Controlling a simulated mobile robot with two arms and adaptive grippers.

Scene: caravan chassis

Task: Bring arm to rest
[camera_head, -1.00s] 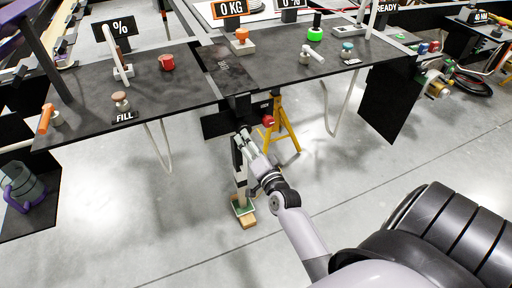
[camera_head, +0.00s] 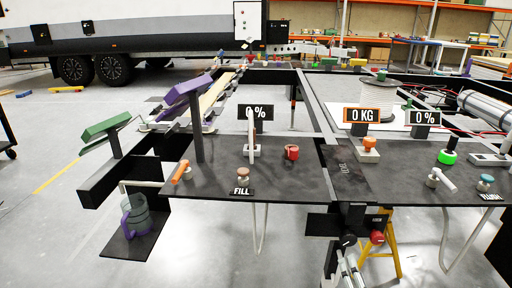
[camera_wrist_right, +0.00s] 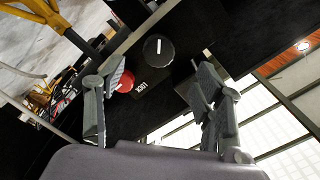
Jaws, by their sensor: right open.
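My right gripper (camera_head: 346,272) shows at the bottom of the head view, below the front edge of the dark panel (camera_head: 270,182). In the right wrist view my right gripper (camera_wrist_right: 158,100) has its two fingers spread apart with nothing between them. Beyond the fingers are a round black knob (camera_wrist_right: 158,47) with a white mark and a red knob (camera_wrist_right: 125,82) on a dark box. The red knob also shows in the head view (camera_head: 377,237), close to my gripper. My left gripper is not in either view.
The panel carries an orange handle (camera_head: 181,172), a red valve (camera_head: 292,152), a green-capped knob (camera_head: 447,157) and signs. A yellow stand (camera_head: 391,251) is under it. A clear jug with a purple handle (camera_head: 134,217) stands at the left.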

